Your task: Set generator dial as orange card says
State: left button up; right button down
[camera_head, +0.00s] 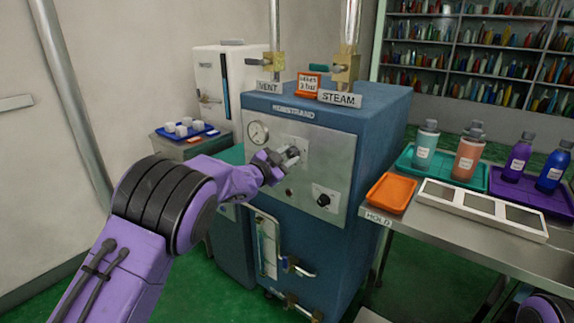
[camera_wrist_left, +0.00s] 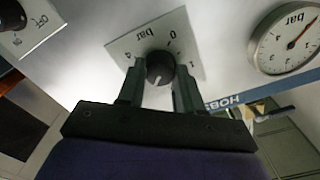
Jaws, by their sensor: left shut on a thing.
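The generator (camera_head: 330,130) is a blue cabinet with a grey front panel. Its dial, a dark round knob (camera_wrist_left: 159,68), sits on a pale square plate marked in bar, with a light mark toward the bottom of the wrist view. My left gripper (camera_head: 286,158) is at the panel, its two fingers on either side of the knob and shut on it; it also shows in the left wrist view (camera_wrist_left: 160,88). The orange card (camera_head: 309,83) stands on top of the generator; its writing is too small to read surely. My right gripper is not seen.
A round pressure gauge (camera_head: 257,133) is left of the dial; another knob (camera_head: 324,200) is lower right. VENT and STEAM valves stand on top. At right, a steel table (camera_head: 480,235) carries bottles on trays, an orange tray (camera_head: 391,193) and a white frame (camera_head: 482,210).

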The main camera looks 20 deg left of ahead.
pick_arm(q)
jog(key=shift+m+b, duration=1.25)
jog(key=shift+m, duration=0.55)
jog(key=o, duration=1)
jog(key=shift+d, duration=0.1)
jog(key=shift+o, duration=0.2)
jog(key=b+v, duration=0.1)
jog(key=v, duration=0.9)
jog(key=shift+s+b, duration=0.3)
